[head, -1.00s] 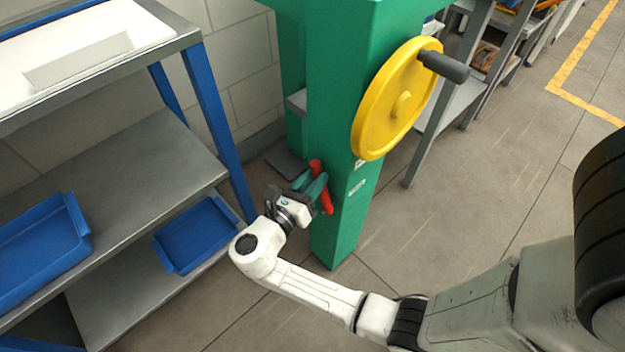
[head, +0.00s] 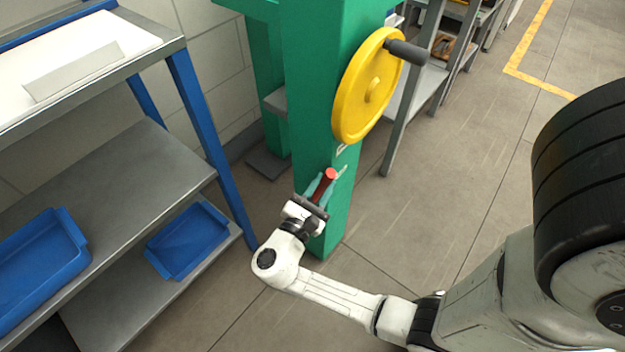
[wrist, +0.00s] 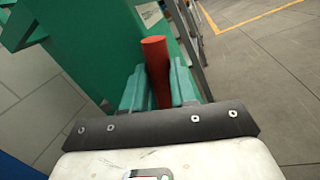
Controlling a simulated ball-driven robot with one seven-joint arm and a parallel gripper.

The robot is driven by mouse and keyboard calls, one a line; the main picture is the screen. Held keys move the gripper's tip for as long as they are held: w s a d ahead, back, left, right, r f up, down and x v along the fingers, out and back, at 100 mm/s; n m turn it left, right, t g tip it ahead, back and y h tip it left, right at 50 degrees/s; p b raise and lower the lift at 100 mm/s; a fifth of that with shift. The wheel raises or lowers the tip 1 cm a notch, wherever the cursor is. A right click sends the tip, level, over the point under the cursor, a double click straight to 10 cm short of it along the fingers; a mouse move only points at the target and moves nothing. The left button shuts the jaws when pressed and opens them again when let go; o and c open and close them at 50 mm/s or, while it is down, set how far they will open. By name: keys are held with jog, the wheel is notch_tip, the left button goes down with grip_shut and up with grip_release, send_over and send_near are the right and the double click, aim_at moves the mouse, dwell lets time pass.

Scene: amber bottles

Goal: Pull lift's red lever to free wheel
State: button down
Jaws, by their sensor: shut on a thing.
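The red lever (head: 325,180) is on the lower part of the green lift column (head: 312,95). My gripper (head: 319,185) is shut on the lever, with one teal finger on each side of it. In the wrist view the lever (wrist: 156,68) stands up between the fingers of my gripper (wrist: 157,88), its round end pointing away from my palm. The lever's lower part is hidden by the fingers and palm. The yellow wheel (head: 368,88), with a dark handle (head: 408,51), is mounted on the column above the lever.
A metal shelf unit with blue posts (head: 198,110) stands at the left, close to my wrist. It holds blue trays (head: 188,240). A grey rack (head: 425,90) stands behind the column. The floor (head: 440,190) to the right is open.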

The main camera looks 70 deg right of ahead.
jog(key=shift+s+a+f+m+g+b, duration=0.25)
jog(key=shift+s+f+m, duration=0.1)
jog(key=shift+s+m, duration=0.3)
jog(key=shift+s+a+f+m+g+b, duration=0.1)
jog(key=shift+s+f+m+g+b, duration=0.25)
jog(key=shift+m, duration=0.5)
jog(key=shift+s, duration=0.2)
jog(key=c, duration=0.9)
grip_release()
jog(key=shift+r, duration=0.1)
jog(key=v, duration=1.1)
jog(key=shift+d+p, duration=0.1)
jog(key=shift+p, duration=0.2)
jog(key=shift+s, duration=0.1)
